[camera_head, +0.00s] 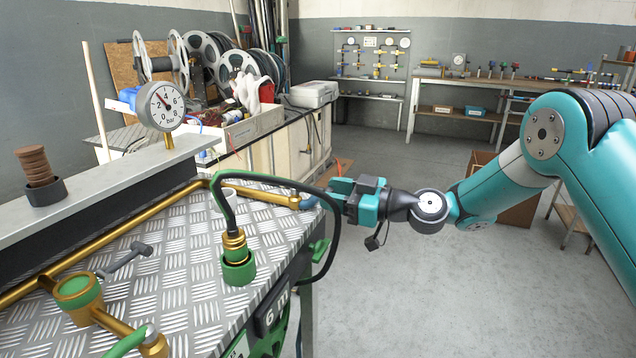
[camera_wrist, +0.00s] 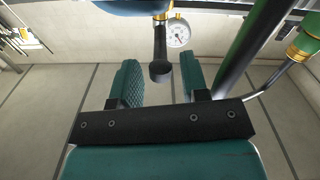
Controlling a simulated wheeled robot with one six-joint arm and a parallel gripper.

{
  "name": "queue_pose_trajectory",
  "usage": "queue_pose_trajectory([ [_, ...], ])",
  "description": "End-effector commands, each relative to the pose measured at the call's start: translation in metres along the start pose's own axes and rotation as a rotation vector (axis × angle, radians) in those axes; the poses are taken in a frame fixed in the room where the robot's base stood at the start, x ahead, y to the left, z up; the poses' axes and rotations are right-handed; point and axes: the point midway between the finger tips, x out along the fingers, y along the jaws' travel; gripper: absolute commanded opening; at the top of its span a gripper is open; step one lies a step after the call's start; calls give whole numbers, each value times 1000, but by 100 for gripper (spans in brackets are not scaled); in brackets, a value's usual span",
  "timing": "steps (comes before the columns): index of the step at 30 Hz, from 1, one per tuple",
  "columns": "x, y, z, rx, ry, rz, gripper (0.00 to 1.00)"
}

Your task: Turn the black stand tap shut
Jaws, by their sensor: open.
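My gripper (camera_head: 340,192) is level at the right edge of the metal-topped bench. In the wrist view its two teal fingers (camera_wrist: 158,85) are apart, with no object clamped. A black lever with a round end (camera_wrist: 160,70) shows between and beyond the fingertips, below a blue rounded part (camera_wrist: 140,6). I cannot tell whether a finger touches it. In the head view a brass pipe with a blue end (camera_head: 306,202) lies just left of the fingers; the black lever is not clear there. A separate dark grey lever (camera_head: 125,262) sits by a brass, green-topped fitting (camera_head: 78,290).
A black hose (camera_head: 330,240) loops from a green and brass coupling (camera_head: 237,258) close to my gripper. A pressure gauge (camera_head: 161,106) stands on the back ledge. A ringed brown stack (camera_head: 36,166) is at left. The floor right of the bench is open.

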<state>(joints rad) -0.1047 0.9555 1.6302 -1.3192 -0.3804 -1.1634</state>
Motion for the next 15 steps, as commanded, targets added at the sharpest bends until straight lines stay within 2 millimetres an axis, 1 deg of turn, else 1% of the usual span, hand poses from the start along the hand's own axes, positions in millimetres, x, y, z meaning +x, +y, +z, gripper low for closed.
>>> queue_pose_trajectory([
  [1,10,-1,-2,-1,2,-3,41],
  [3,20,-1,-1,0,1,-3,41],
  [6,30,0,-1,0,1,-1,41],
  [9,35,0,-1,1,1,0,41],
  [15,37,0,0,1,0,1,41],
])
